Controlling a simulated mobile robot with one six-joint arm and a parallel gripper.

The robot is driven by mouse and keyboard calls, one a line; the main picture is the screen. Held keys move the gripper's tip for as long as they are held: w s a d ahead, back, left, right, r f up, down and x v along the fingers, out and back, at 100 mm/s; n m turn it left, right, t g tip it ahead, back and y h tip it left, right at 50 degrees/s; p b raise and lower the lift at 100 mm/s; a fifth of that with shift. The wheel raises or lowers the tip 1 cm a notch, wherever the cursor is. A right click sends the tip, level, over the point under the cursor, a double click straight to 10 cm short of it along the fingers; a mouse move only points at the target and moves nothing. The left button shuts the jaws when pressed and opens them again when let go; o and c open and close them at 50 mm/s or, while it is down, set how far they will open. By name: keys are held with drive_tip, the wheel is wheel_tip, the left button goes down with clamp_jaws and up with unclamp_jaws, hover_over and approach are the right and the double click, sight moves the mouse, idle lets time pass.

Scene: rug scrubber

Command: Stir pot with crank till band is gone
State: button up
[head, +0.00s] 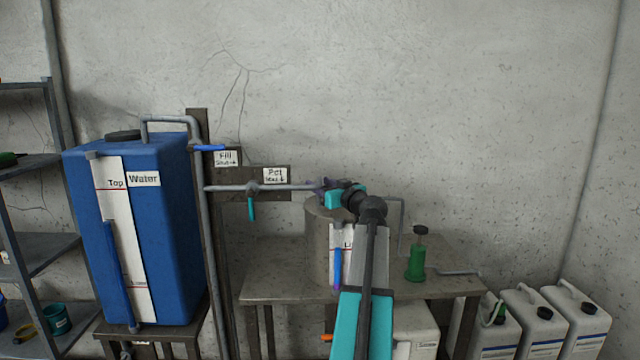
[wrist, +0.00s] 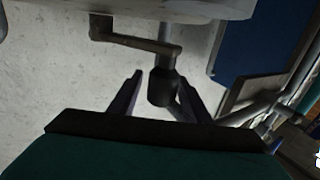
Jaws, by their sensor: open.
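The pot (head: 318,240) is a grey-brown drum on the metal table, partly hidden behind my arm. Its white gauge panel (head: 342,240) carries a sight tube (head: 338,268) with blue-purple in its lower part; I cannot make out a separate band. In the wrist view, the crank (wrist: 135,42) is a brown-grey bar with a dark knob (wrist: 162,88) at its end. My gripper (wrist: 160,95) is open, its two purple fingers on either side of the knob, with visible gaps. In the head view, my gripper (head: 325,187) is over the pot's top and hides the crank.
A blue water tank (head: 175,230) stands left, with a pipe and teal-handled valve (head: 251,208) leading toward the pot. A green bottle (head: 415,262) stands on the table (head: 270,275). White jugs (head: 540,325) stand on the right, shelves (head: 30,165) on the far left.

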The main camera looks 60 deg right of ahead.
drive_tip(key=shift+w, duration=0.15)
clamp_jaws()
drive_tip(key=shift+a, duration=0.15)
